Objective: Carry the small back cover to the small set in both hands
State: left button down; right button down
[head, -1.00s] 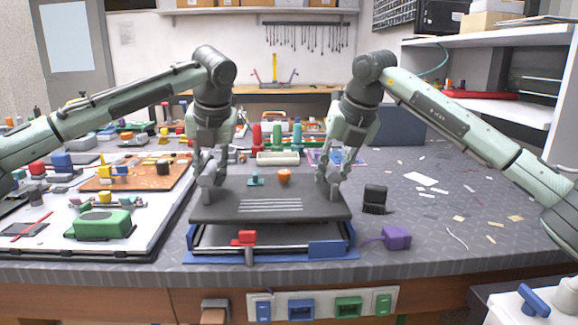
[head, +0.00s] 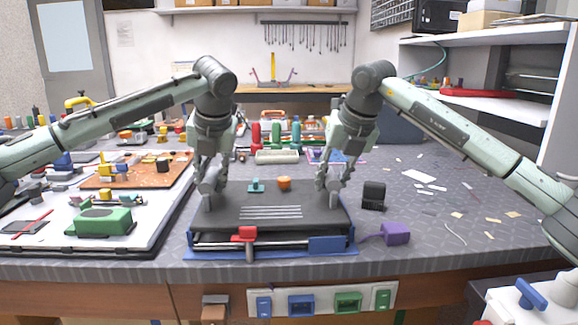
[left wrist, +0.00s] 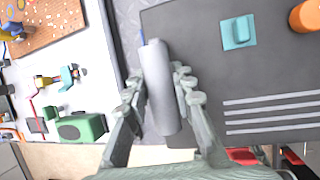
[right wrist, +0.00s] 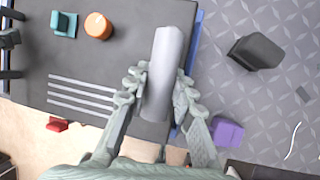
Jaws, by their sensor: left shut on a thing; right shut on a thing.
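The small back cover (head: 300,205) is a dark flat plate with pale vent lines, a teal block and an orange knob on top. It lies level over the small set (head: 326,245), which shows blue parts along its front edge. I cannot tell whether cover and set touch. My left gripper (head: 208,192) is shut on the grey upright grip at the cover's left end, seen in the left wrist view (left wrist: 160,88). My right gripper (head: 329,188) is shut on the matching grip at the right end, seen in the right wrist view (right wrist: 165,75). Most of the set is hidden beneath the cover.
A red clamp (head: 247,233) stands at the set's front edge. A purple block (head: 396,233) and a black block (head: 373,195) lie to the right. A white tray (head: 140,240) with a green block (head: 102,222) is at left. Small scraps lie on the open bench at right.

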pick_arm(q)
jog(key=shift+a+f, duration=0.1)
jog(key=shift+f, duration=0.35)
pick_arm(e)
jog(key=shift+f, duration=0.4)
pick_arm(q)
jog(key=shift+f, duration=0.1)
pick_arm(e)
jog(key=shift+d+f, duration=0.1)
jog(key=shift+f, duration=0.05)
pick_arm(q)
jog(key=shift+f, duration=0.4)
pick_arm(e)
jog(key=shift+f, duration=0.4)
pick_arm(q)
jog(key=shift+f, duration=0.15)
pick_arm(e)
jog(key=shift+f, duration=0.2)
pick_arm(q)
jog(key=c, duration=1.2)
grip_release()
jog(key=shift+f, duration=0.1)
pick_arm(e)
jog(key=c, duration=1.2)
grip_release()
jog(key=shift+f, duration=0.1)
pick_arm(q)
jog(key=shift+o, duration=0.4)
pick_arm(e)
jog(key=shift+o, duration=0.4)
